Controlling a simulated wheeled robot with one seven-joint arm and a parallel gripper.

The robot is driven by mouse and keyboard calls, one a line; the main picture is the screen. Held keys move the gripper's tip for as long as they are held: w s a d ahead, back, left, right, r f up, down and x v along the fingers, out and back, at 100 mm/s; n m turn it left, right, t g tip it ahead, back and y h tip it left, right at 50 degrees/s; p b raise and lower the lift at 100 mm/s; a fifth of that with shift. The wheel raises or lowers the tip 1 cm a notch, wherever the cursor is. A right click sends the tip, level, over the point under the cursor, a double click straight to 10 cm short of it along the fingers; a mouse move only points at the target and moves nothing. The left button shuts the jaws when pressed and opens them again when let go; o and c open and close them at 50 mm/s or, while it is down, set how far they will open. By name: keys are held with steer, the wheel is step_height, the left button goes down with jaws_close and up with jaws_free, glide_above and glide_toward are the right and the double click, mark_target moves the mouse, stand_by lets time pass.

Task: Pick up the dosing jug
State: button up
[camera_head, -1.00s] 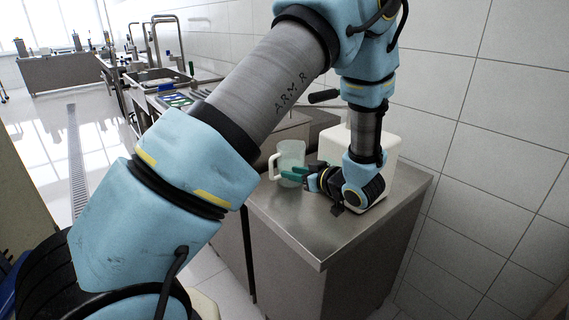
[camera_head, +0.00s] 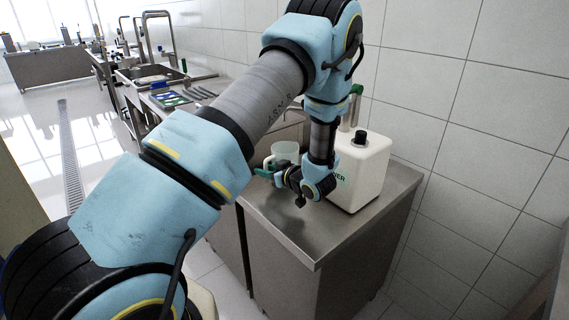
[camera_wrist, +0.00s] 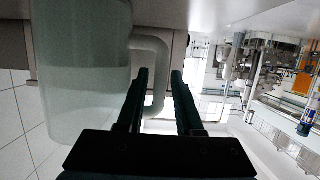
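The dosing jug (camera_head: 284,149) is a clear, pale vessel with a white handle, on the steel counter behind my gripper. My gripper (camera_head: 263,171) has green fingers that reach leftward to the handle side of the jug. In the wrist view, the jug (camera_wrist: 80,75) fills the left side, and its handle (camera_wrist: 158,62) shows between the two fingertips of my gripper (camera_wrist: 160,75). The fingers are apart, one on each side of the handle; firm contact is not visible. The jug's lower part is partly hidden by my gripper in the head view.
A white canister (camera_head: 359,170) with a black cap stands on the counter (camera_head: 300,240), close right of my forearm. A tiled wall is behind it. A sink (camera_head: 150,74) and a tray of coloured items (camera_head: 170,99) lie farther left. The counter's front is clear.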

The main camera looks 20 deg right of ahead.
steer(key=shift+c, duration=0.2)
jaws_close()
steer(key=shift+r, duration=0.15)
stand_by(0.4)
